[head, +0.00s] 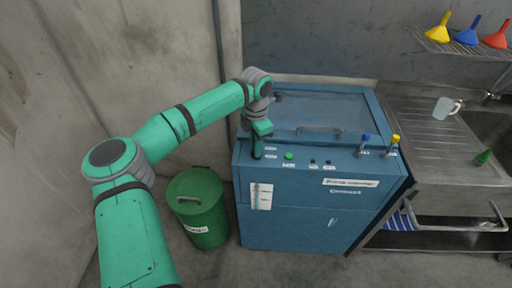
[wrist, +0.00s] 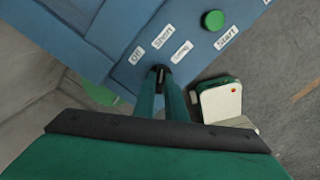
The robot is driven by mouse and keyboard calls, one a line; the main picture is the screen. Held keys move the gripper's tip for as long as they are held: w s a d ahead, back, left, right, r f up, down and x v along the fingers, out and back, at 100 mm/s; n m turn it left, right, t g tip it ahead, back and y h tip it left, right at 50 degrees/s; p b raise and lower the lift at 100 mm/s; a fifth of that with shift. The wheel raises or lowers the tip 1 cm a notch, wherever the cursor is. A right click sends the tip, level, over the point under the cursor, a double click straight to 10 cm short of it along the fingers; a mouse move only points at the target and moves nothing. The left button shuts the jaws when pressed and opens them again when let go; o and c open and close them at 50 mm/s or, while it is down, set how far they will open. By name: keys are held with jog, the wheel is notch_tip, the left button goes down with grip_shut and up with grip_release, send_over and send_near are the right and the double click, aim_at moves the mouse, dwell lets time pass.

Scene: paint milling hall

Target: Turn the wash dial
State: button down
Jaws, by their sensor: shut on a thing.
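The blue washing machine (head: 300,205) stands against the back wall with its control panel along the front top edge. My gripper (head: 257,152) points down at the left end of that panel. In the wrist view my gripper (wrist: 160,74) is shut on the wash dial (wrist: 160,69), a small dark knob mostly hidden between the fingertips. White labels around it read Off (wrist: 136,56), Short (wrist: 163,37) and one blurred, perhaps Long (wrist: 181,51). The dial's pointing direction cannot be made out. A green button (head: 289,155) labelled Start sits right of the dial.
Two bottles, one blue-capped (head: 364,145) and one yellow-capped (head: 392,145), stand on the machine's right top. A green bin (head: 185,182) stands at its left. A steel sink counter (head: 420,130) with a white mug (head: 443,108) is at the right. Coloured funnels (head: 467,36) sit on a rack above.

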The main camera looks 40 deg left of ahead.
jog(key=n, duration=0.5)
jog(key=shift+r+n, duration=0.1)
jog(key=shift+n, duration=0.2)
jog(key=n, duration=0.5)
jog(key=shift+a+n, duration=0.1)
jog(key=shift+n, duration=0.2)
jog(key=shift+w, duration=0.1)
jog(key=c, duration=1.8)
grip_release()
notch_tip(320, 180, up, 11)
jog(key=shift+f, duration=0.2)
